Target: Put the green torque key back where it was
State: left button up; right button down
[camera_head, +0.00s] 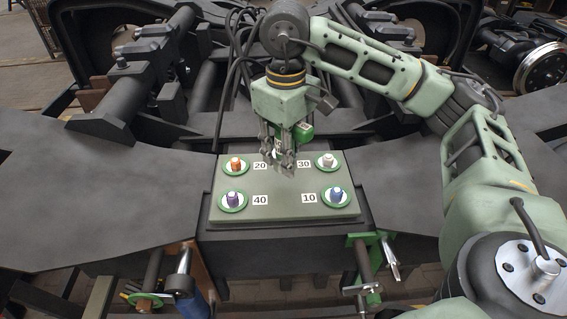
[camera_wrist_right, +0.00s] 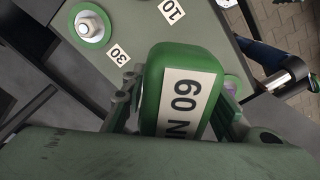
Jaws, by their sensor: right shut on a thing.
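The green torque key (camera_wrist_right: 180,92) is a rounded green block with a white label reading 60 and N. In the right wrist view it sits between the fingers of my right gripper (camera_head: 284,163), which is shut on it. In the head view a green part of the key (camera_head: 303,131) shows beside the gripper, and its lower end is hard to make out. The gripper is above the back middle of a grey-green board (camera_head: 270,211), between the 20 and 30 labels. Whether the key touches the board cannot be told. My left gripper is not in view.
Green-and-metal tools (camera_head: 366,270) hang at the front. Dark bogie plates flank the board.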

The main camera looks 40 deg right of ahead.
aim_at(285, 180)
jog(key=shift+w+a, duration=0.1)
jog(key=shift+a, duration=0.05)
jog(key=shift+f+p, duration=0.3)
jog(key=shift+f, duration=0.1)
notch_tip(285, 180, down, 2)
jog(key=shift+f+p, duration=0.2)
jog(key=shift+p, duration=0.4)
jog(key=shift+f, duration=0.35)
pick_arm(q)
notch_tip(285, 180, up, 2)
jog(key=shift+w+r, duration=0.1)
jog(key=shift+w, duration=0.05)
pick_arm(e)
jog(key=shift+f, duration=0.15)
jog(key=shift+f+b, duration=0.2)
jog(key=shift+b, duration=0.1)
jog(key=c, duration=1.4)
grip_release()
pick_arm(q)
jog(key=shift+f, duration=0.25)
pick_arm(e)
jog(key=shift+r, duration=0.1)
